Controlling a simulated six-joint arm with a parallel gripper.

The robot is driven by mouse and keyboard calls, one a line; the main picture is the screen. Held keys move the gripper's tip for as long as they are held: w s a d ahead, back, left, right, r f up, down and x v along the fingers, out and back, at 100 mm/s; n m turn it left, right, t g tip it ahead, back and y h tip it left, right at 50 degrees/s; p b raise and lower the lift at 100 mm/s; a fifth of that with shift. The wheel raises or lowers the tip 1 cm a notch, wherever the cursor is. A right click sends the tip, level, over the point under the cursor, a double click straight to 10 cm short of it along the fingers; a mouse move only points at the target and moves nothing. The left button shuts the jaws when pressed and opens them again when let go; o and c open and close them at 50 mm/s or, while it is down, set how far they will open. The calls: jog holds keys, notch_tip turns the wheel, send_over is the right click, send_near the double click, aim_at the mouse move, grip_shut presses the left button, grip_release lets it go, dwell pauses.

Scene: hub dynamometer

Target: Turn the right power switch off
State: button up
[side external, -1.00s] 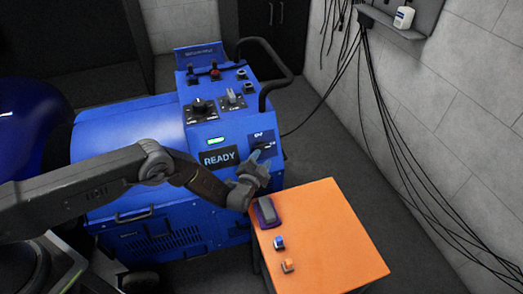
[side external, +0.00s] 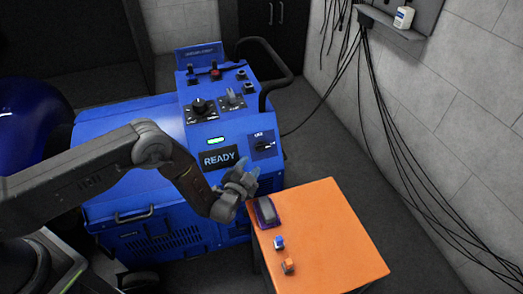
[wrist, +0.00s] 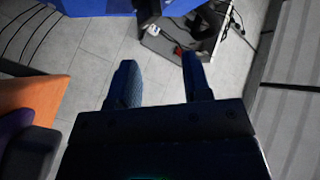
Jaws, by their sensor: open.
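The blue machine (side external: 150,130) has a dark switch panel (side external: 262,145) at the right of its front face, beside the READY display (side external: 219,158). A black switch handle (side external: 265,146) on that panel lies roughly level; its small label is too blurred to read. Higher up are a black rotary knob (side external: 199,106) and a grey lever switch (side external: 232,99). My gripper (side external: 250,178) is open and empty, below and left of the switch panel and apart from it. In the wrist view its two fingers (wrist: 160,80) are spread over floor.
An orange table (side external: 320,235) stands close at the right, also at the left in the wrist view (wrist: 25,85). On it lie a purple-and-grey device (side external: 265,212) near my gripper and two small blocks (side external: 279,243). A black handrail (side external: 278,65) rises behind the panel.

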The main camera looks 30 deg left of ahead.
jog(key=s+a+r, duration=0.1)
jog(key=s+r, duration=0.2)
jog(key=s, duration=0.3)
jog(key=shift+s, duration=0.4)
dwell(0.6)
jog(key=s+d, duration=0.1)
jog(key=s, duration=1.2)
jog(key=shift+s+d, duration=0.2)
jog(key=shift+s, duration=0.15)
